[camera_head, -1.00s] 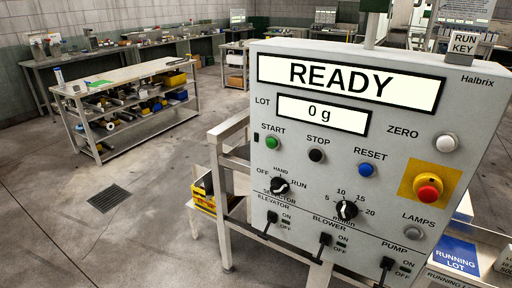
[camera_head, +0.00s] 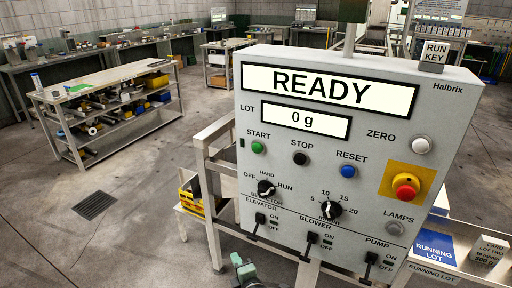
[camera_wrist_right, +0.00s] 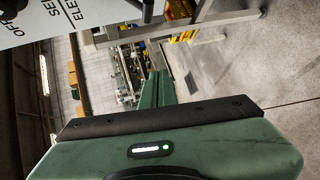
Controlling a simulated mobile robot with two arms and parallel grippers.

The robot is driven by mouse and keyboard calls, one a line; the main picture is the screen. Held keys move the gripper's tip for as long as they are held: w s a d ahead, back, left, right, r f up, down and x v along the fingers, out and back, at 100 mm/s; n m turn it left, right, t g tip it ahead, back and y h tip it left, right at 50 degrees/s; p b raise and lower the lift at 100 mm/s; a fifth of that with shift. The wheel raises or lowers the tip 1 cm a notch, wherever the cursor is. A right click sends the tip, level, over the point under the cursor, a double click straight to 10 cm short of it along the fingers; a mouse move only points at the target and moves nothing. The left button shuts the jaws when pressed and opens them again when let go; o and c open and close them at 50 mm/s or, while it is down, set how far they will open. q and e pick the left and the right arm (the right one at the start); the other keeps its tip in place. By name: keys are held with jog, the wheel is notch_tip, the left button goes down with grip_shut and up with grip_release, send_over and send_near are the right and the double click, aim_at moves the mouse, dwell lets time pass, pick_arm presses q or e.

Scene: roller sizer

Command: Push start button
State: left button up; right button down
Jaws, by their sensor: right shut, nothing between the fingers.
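The green start button (camera_head: 258,147) is on the left of the grey control panel (camera_head: 390,130), under the label START. The display (camera_head: 330,87) reads READY, and the lot display (camera_head: 305,119) reads 0 g. My right gripper (camera_head: 238,260) is at the bottom edge of the head view, well below the start button and apart from it. In the right wrist view its green fingers (camera_wrist_right: 157,88) are together and empty. The panel's lower corner shows at the top left there; the start button does not. My left gripper is not in view.
The black stop button (camera_head: 300,158) and blue reset button (camera_head: 345,171) sit right of start. A selector knob (camera_head: 266,188) and an elevator switch (camera_head: 258,220) are below it. A red emergency button (camera_head: 405,186) is at right.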

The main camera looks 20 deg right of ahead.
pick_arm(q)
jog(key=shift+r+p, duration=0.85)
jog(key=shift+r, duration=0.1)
pick_arm(e)
notch_tip(320, 180, up, 31)
jog(key=w+d+n+t+h, duration=0.2)
jog(key=n+t, duration=0.3)
jog(key=t, duration=0.1)
jog(key=shift+w+f, duration=0.2)
jog(key=shift+w, duration=0.05)
